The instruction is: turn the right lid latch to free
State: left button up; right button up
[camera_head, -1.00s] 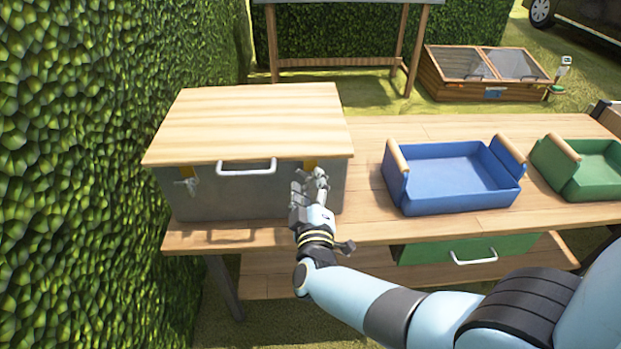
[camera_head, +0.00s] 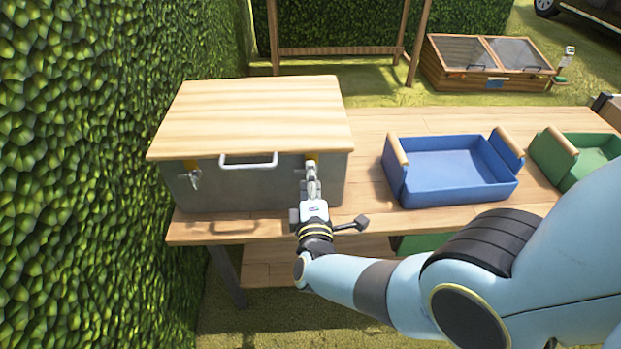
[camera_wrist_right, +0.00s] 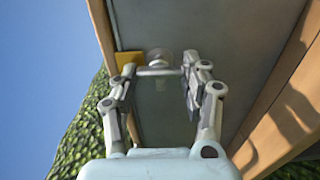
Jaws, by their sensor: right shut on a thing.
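A grey metal box (camera_head: 240,192) with a pale wooden lid (camera_head: 250,115) stands on the left of the bench. The right lid latch is mostly hidden by my right gripper (camera_head: 312,170) in the head view. In the right wrist view the latch (camera_wrist_right: 158,70) shows a round base and a crossbar beside a yellow plate (camera_wrist_right: 128,60). My right gripper (camera_wrist_right: 160,88) is shut on the latch, its fingers on either end of the crossbar. The left latch (camera_head: 194,179) hangs on the box's front left. My left gripper is not in view.
A lid handle (camera_head: 249,162) sits between the latches. A blue tray (camera_head: 450,190) and a green tray (camera_head: 590,170) stand to the right on the wooden bench (camera_head: 375,135). A hedge (camera_head: 80,150) rises close on the left.

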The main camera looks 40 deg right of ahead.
jog(key=shift+s+f, duration=0.1)
dwell(0.4)
jog(key=o, duration=1.2)
jog(key=shift+c, duration=0.2)
jog(key=shift+a, duration=0.1)
jog(key=v, duration=0.7)
jog(key=shift+s, duration=0.2)
